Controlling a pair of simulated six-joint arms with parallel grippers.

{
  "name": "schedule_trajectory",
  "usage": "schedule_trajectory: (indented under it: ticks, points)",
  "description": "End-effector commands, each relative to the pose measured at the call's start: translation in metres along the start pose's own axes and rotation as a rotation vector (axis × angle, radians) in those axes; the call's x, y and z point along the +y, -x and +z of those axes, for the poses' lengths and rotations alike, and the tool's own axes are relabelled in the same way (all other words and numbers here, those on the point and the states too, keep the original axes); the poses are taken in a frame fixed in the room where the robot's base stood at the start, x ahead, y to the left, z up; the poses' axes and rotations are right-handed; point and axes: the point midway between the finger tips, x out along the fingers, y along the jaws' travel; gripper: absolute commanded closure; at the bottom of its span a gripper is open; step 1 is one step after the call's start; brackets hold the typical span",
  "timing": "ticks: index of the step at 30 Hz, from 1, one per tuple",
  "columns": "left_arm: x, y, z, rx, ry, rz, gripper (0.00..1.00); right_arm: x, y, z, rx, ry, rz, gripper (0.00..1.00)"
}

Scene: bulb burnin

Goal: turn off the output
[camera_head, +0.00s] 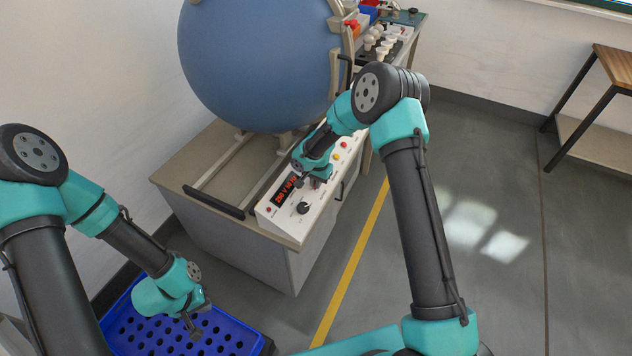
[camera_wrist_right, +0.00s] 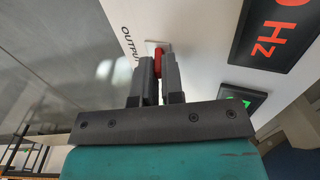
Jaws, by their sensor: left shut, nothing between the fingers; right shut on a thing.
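The white control panel (camera_head: 322,204) stands at the front of the bench below the big blue sphere. My right gripper (camera_head: 314,182) is over this panel. In the right wrist view its fingers are shut on a red output switch (camera_wrist_right: 158,58), beside the printed word OUTPUT (camera_wrist_right: 130,46). The fingers cover most of the switch, and I cannot tell its position. A black display (camera_head: 285,190) with red digits is lit, and "Hz" shows in the wrist view. My left gripper (camera_head: 193,329) is shut and empty above a blue crate.
The panel also carries a black knob (camera_head: 303,208), and a green-lit black element (camera_wrist_right: 238,98) sits near the right finger. The blue crate (camera_head: 255,340) with holes is at lower left. White bulbs (camera_head: 383,48) stand at the back. The floor right of the yellow line (camera_head: 350,270) is clear.

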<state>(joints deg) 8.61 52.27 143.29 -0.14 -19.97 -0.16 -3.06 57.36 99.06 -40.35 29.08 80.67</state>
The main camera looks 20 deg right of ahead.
Motion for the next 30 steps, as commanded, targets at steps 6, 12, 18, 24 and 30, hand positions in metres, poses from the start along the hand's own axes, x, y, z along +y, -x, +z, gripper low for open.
schedule_trajectory:
  ticks: [6,12,18,24,30]
  points:
    - [0.000,0.000,0.000,0.000,0.000,0.000,1.00,0.007,-0.001,0.000,-0.002,-0.002,-0.125,1.00]
    - [0.000,0.000,0.000,0.000,0.000,0.000,1.00,0.010,-0.002,0.000,-0.005,-0.002,-0.241,1.00]
    - [0.000,0.000,0.000,0.000,0.000,0.000,1.00,0.015,-0.004,-0.001,0.005,-0.002,-0.332,1.00]
    - [0.000,0.000,0.000,0.000,0.000,0.000,1.00,0.019,-0.005,-0.002,0.004,-0.003,-0.435,1.00]
    - [0.000,0.000,0.000,0.000,0.000,0.000,1.00,0.022,-0.007,0.000,-0.003,-0.002,-0.563,1.00]
